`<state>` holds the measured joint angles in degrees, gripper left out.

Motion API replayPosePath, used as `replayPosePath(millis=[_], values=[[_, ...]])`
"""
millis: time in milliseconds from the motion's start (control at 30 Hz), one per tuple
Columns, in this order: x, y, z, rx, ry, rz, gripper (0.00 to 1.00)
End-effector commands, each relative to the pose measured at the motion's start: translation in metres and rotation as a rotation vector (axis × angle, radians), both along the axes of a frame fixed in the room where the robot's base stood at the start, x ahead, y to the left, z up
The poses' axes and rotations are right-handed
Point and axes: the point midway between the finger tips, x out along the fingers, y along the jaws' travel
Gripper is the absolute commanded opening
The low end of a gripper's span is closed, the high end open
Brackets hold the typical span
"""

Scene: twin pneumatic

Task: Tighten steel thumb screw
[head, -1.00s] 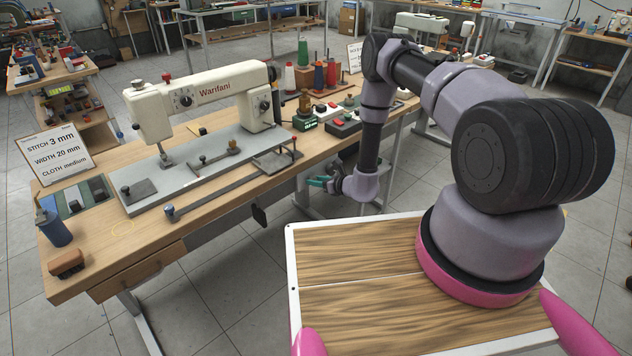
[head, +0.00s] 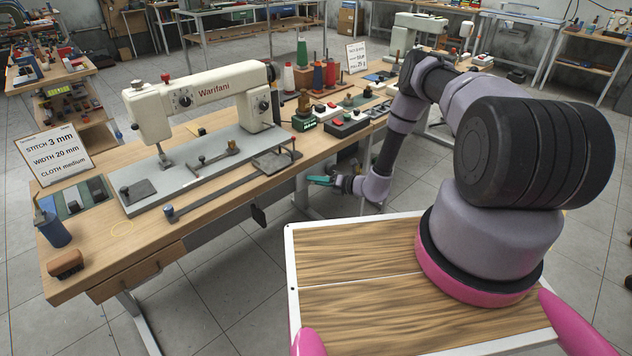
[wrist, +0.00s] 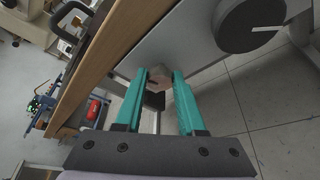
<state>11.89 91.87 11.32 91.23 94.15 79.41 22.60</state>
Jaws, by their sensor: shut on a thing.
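My gripper (head: 320,181) is low beside the front edge of the workbench, below the tabletop and to the right of the sewing machine (head: 205,95). In the wrist view its two teal fingers (wrist: 159,80) are closed on a small pale grey-brown piece with a dark spot. This looks like the head of the steel thumb screw (wrist: 158,74), partly hidden by the fingertips. It lies in front of a grey panel (wrist: 185,42) under the bench. In the head view the screw is too small and hidden to make out.
A round black part (wrist: 240,28) sits on the panel right of the fingers. The wooden bench edge (wrist: 100,65) runs close on the left. A red object (wrist: 94,109) is farther left. Open tiled floor (wrist: 270,100) lies to the right.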

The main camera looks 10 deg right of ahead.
Motion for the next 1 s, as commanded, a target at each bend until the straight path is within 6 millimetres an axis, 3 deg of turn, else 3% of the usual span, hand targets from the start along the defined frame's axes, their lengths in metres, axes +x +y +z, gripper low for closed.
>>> replayPosePath(millis=[500, 1000], values=[[0.0013, -0.0023, -0.003, 0.29, 0.21, -0.002, 0.0], [0.001, -0.0026, -0.0039, 0.351, 0.257, -0.002, 0.0]])
